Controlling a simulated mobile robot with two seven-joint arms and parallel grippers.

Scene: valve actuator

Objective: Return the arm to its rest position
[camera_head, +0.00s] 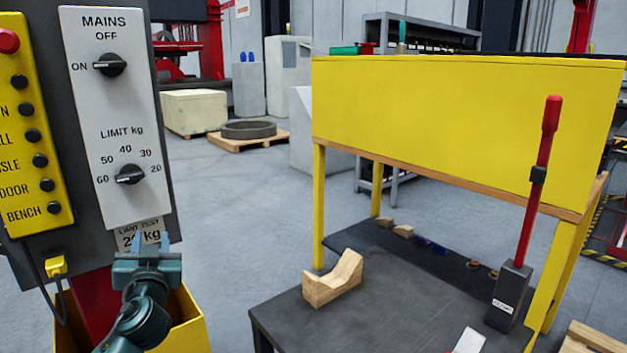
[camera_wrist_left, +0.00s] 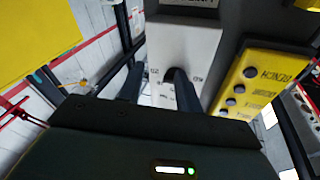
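My left gripper (camera_head: 150,242) is in the head view, just below the white control panel (camera_head: 108,100), with its fingers pointing up. In the left wrist view its two dark fingers (camera_wrist_left: 160,88) stand apart, and I see nothing held between them. The LIMIT kg knob (camera_head: 130,174) is just above the gripper, and its handle lies roughly along the 60–20 line; which end points is unclear. The MAINS knob (camera_head: 110,65) has its handle toward ON. The gripper partly covers a label reading about 20 kg. My right gripper is not in view.
A yellow button panel (camera_head: 30,130) adjoins the white panel, with a yellow plug (camera_head: 56,265) and cable below. A yellow bin (camera_head: 190,325) stands beneath my arm. To the right, a dark bench (camera_head: 345,315) holds a wooden V-block (camera_head: 333,280) and a red lever (camera_head: 540,180). Floor between is clear.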

